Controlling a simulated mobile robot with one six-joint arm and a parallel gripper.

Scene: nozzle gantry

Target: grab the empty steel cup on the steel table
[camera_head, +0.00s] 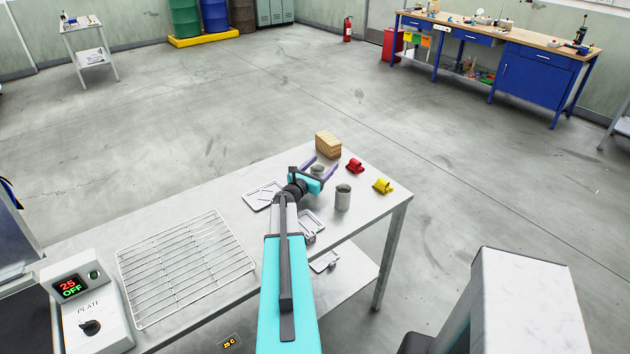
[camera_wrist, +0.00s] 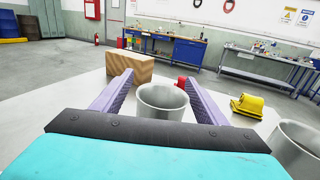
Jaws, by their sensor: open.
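Two grey steel cups stand upright on the steel table (camera_head: 372,212). One cup (camera_wrist: 163,103) is between the open fingers of my gripper (camera_wrist: 158,79); its inside looks bare in the wrist view. In the head view this cup (camera_head: 317,171) is partly hidden by my gripper (camera_head: 320,165). A gap shows between the cup and the fingers in the wrist view. The other cup (camera_head: 343,198) stands nearer the right table edge, and it is cut off at the right of the wrist view (camera_wrist: 296,146). I cannot tell what is in it.
A wooden block (camera_head: 328,145) stands beyond my gripper. A red item (camera_head: 355,166) and a yellow item (camera_head: 383,186) lie near the right edge. Small trays (camera_head: 311,222) lie beside my arm. A wire rack (camera_head: 185,265) and a plate control box (camera_head: 88,305) are at left.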

